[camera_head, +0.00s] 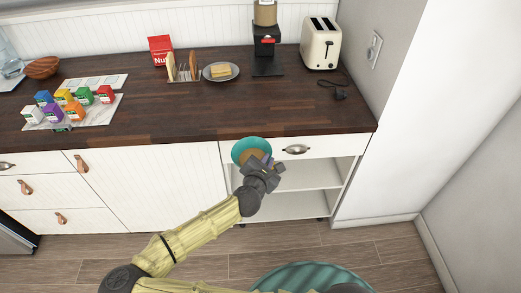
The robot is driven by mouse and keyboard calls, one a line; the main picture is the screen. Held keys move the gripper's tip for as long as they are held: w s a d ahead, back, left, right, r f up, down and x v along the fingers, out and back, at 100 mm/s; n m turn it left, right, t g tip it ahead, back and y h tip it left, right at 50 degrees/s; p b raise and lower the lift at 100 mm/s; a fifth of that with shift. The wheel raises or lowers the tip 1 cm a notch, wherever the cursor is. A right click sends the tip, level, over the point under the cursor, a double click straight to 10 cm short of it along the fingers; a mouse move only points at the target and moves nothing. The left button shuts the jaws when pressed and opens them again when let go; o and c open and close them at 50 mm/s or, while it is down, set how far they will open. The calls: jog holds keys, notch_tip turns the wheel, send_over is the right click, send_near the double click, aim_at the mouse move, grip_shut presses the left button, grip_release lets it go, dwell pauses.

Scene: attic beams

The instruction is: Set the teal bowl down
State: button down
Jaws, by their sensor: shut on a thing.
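The teal bowl (243,146) is held by my gripper (262,163) in front of the counter's front edge, at about the height of the drawer below the worktop. My gripper is shut on the bowl and hides part of it on its lower right. Something brownish shows at the bowl's lower part; I cannot tell whether it is the bowl's inside or another thing. The dark wooden counter (190,115) lies behind the bowl, with a broad bare stretch.
On the counter, a plate with a yellow slab (221,72), a toast rack (184,70), a coffee maker (267,50) and a cream toaster (321,43) stand at the back. Small coloured boxes (74,104) stand at left. Open shelves (310,176) are below the drawer.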

jog(key=w+d+f+n+t+y, duration=0.1)
jog(key=w+d+f+n+y, duration=0.3)
jog(key=d+f, duration=0.4)
notch_tip(320, 180, down, 4)
jog(key=shift+w+d+f+y, duration=0.15)
jog(key=shift+d+y, duration=0.15)
jog(key=shift+y, duration=0.3)
jog(key=shift+d, duration=0.1)
